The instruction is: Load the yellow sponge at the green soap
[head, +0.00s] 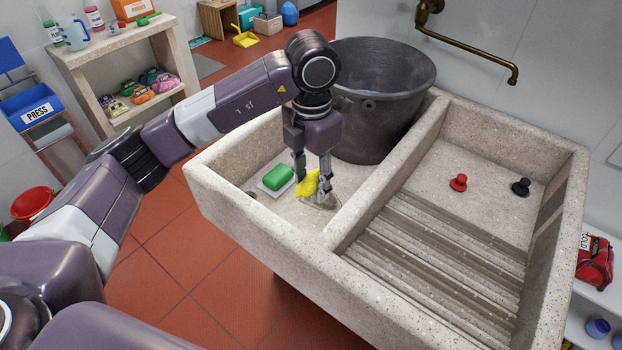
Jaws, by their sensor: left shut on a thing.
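The green soap (278,177) lies on a pale flat dish (264,188) in the left basin of the stone washboard (237,211). My left gripper (312,182) points down into this basin, just right of the soap. It is shut on the yellow sponge (306,186), which is tilted between the fingers and partly hidden by them. The sponge is close to the soap; I cannot tell if they touch. My right gripper is not in view.
A dark bucket (378,125) stands behind the gripper in the left basin. The ribbed right basin holds a red plug (458,183) and a black plug (521,187). A brass tap (470,50) hangs above. A shelf (95,50) stands at the left.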

